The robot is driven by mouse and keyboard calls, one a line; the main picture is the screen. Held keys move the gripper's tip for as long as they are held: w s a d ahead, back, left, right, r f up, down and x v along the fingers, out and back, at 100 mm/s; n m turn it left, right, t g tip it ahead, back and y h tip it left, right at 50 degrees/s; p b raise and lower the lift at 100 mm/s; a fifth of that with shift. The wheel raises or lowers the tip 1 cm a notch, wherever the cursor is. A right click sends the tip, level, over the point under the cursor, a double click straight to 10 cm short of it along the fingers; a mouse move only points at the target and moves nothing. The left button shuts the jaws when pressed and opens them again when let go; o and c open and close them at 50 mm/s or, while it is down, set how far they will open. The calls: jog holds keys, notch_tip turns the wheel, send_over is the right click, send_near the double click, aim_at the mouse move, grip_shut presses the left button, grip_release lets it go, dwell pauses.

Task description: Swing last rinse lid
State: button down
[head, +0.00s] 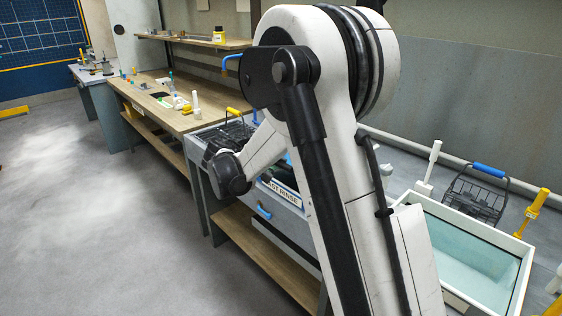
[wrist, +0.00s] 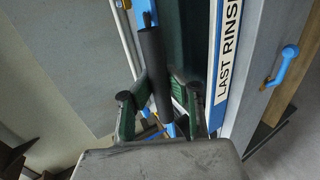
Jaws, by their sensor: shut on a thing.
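The tank labelled LAST RINSE shows in the wrist view, with its white label (wrist: 226,50) on a blue-edged wall. A dark panel (wrist: 195,30), which looks like the lid, lies left of the label. A black round bar (wrist: 153,65), apparently the lid's handle, runs between the green fingers of my gripper (wrist: 160,100). My gripper is shut on this bar. In the head view the label (head: 282,192) is partly covered by my arm. The gripper itself and most of the lid are hidden there, so the lid's angle cannot be told.
A blue handle (head: 263,211) sits on the tank front. A dark wire basket (head: 228,134) is behind my arm. At right are an open water-filled tank (head: 460,250), another basket (head: 476,200) and a yellow-handled tool (head: 530,214). Left floor is clear beside the workbench (head: 150,96).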

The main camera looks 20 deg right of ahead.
jog(key=shift+a+f+b, duration=0.3)
jog(key=shift+a+f, duration=0.05)
jog(key=shift+f, duration=0.35)
jog(key=f+b, duration=0.1)
jog(key=f, duration=0.1)
jog(key=f+b, duration=0.1)
jog(key=b, duration=0.1)
jog(key=f+b, duration=0.1)
jog(key=f, duration=0.1)
jog(key=shift+s+a+f, duration=0.15)
jog(key=shift+a+f, duration=0.2)
jog(key=c, duration=2.1)
grip_release()
jog(key=shift+f+b, duration=0.1)
jog(key=shift+b, duration=0.2)
jog(key=shift+c, duration=0.2)
jog(key=o, duration=0.5)
